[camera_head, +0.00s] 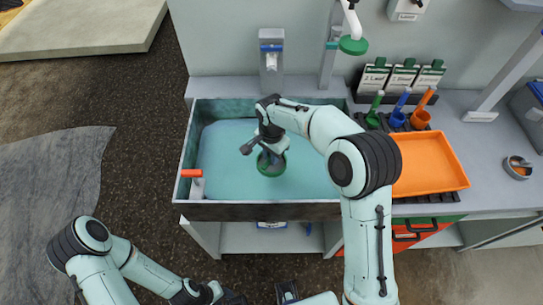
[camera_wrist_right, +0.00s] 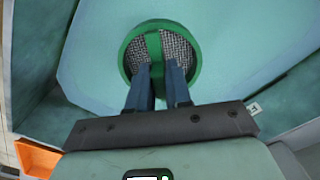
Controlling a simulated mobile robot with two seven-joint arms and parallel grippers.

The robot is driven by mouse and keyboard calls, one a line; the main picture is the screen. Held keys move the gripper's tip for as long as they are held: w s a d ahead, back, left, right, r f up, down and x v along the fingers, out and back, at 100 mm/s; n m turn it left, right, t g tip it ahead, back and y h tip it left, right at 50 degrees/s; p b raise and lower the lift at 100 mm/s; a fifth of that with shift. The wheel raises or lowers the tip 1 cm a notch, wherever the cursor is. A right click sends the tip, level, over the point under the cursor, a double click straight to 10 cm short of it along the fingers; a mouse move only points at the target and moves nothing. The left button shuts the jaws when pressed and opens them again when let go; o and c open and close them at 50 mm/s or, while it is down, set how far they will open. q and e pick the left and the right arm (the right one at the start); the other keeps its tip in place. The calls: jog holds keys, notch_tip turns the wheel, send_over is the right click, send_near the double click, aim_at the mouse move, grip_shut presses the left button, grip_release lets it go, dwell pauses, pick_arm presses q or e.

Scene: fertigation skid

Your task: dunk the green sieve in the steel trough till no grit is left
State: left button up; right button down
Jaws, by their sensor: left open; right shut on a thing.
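The steel trough (camera_head: 255,210) stands in the middle of the head view and holds pale teal water (camera_head: 225,165). My right gripper (camera_head: 270,152) reaches down into the trough, shut on the green sieve (camera_head: 272,171). In the right wrist view the sieve (camera_wrist_right: 128,60) has a round green rim, grey mesh and a green bar between my fingers (camera_wrist_right: 160,82). The mesh looks speckled; I cannot tell whether grit lies on it. How deep the sieve sits in the water is unclear. My left gripper (camera_head: 234,297) is open and empty at the bottom edge, partly cut off.
An orange tray (camera_head: 430,165) lies right of the trough. Green, blue and orange scoops (camera_head: 398,106) stand behind it, before labelled packs (camera_head: 402,78). A red-handled valve (camera_head: 191,174) is on the trough's left side. A green spout head (camera_head: 353,45) hangs behind.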

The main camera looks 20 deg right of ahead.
jog(key=shift+r+p, duration=1)
jog(key=shift+r, duration=1.2)
jog(key=shift+r+p, duration=0.95)
jog(key=shift+r, duration=1.2)
pick_arm(q)
jog(key=w+r, duration=0.4)
jog(key=r, duration=0.1)
jog(key=shift+r, duration=0.2)
